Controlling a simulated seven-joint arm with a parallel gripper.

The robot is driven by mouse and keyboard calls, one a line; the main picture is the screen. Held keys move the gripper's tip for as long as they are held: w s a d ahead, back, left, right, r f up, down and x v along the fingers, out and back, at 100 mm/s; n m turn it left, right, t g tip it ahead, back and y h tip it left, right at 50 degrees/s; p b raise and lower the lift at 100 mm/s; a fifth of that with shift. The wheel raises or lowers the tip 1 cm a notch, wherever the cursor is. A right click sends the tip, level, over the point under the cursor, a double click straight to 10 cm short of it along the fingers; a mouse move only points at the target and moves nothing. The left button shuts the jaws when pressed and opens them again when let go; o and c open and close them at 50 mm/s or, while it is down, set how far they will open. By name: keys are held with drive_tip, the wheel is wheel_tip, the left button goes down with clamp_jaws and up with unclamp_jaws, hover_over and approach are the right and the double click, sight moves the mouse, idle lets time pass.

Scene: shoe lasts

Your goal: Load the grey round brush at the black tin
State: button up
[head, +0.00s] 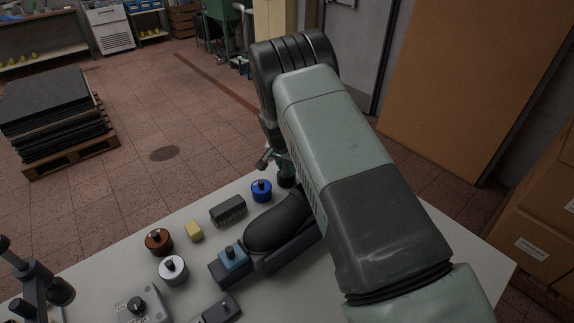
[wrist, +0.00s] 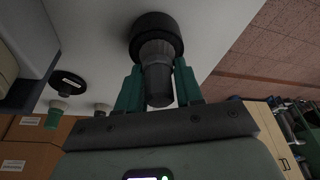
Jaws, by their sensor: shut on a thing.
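My gripper (wrist: 158,90) is shut on the grey round brush (wrist: 158,78), with one green finger on each side of its tapered body. The far end of the brush meets a round black thing (wrist: 152,25), which looks like the black tin. I cannot tell whether the brush is inside it or only over it. In the head view a dark round shape (head: 286,182), likely the same tin, stands at the table's far edge, right of the blue tin (head: 261,190). My arm partly covers it and hides most of the gripper.
A black shoe last (head: 276,222) lies close by, beside my arm. A dark block brush (head: 228,210), a yellow block (head: 194,231), a brown tin (head: 159,241) and a silver tin (head: 173,270) stand further left. A blue-topped item (head: 233,257) is nearer.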

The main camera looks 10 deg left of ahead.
idle(0.3)
drive_tip(key=shift+r, duration=3.5)
